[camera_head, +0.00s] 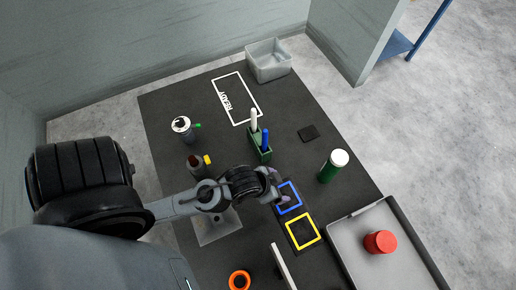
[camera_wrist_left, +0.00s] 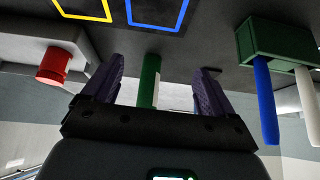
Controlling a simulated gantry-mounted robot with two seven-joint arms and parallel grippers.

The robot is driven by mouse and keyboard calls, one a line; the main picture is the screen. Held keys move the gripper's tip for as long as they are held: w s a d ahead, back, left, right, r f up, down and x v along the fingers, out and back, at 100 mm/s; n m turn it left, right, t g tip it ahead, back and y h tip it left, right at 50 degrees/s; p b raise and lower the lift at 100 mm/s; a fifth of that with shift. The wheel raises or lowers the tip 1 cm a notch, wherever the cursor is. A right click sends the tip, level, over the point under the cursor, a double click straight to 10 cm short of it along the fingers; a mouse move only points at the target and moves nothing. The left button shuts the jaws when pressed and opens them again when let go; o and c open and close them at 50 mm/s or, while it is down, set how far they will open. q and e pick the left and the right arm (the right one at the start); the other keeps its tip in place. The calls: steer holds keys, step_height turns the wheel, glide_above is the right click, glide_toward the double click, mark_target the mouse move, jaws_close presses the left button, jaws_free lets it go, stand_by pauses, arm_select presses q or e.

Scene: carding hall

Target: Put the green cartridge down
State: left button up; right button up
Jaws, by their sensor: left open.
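The green cartridge (camera_head: 326,173), a green cylinder with a white top, stands upright on the dark table, right of the blue square outline (camera_head: 289,197). My left gripper (camera_head: 281,198) is over the blue outline, left of the cartridge and apart from it. In the left wrist view, the purple fingers of the gripper (camera_wrist_left: 160,68) are spread, with the green cartridge (camera_wrist_left: 150,78) showing in the gap beyond them. Its lower part in that picture is hidden by the gripper body. My right gripper is in neither view.
A yellow square outline (camera_head: 317,239) lies beside the blue one. A grey tray (camera_head: 355,258) bears a red cylinder (camera_head: 380,242). A green holder (camera_head: 260,153) with white and blue sticks stands behind my gripper. A grey bin (camera_head: 268,68) is at the far edge, near the clear READY outline (camera_head: 226,97).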

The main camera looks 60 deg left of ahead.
arm_select(q)
steer(key=s+a+g, duration=0.2)
steer(key=s+g, duration=0.1)
steer(key=s, duration=0.2)
steer(key=shift+s+r+y, duration=0.4)
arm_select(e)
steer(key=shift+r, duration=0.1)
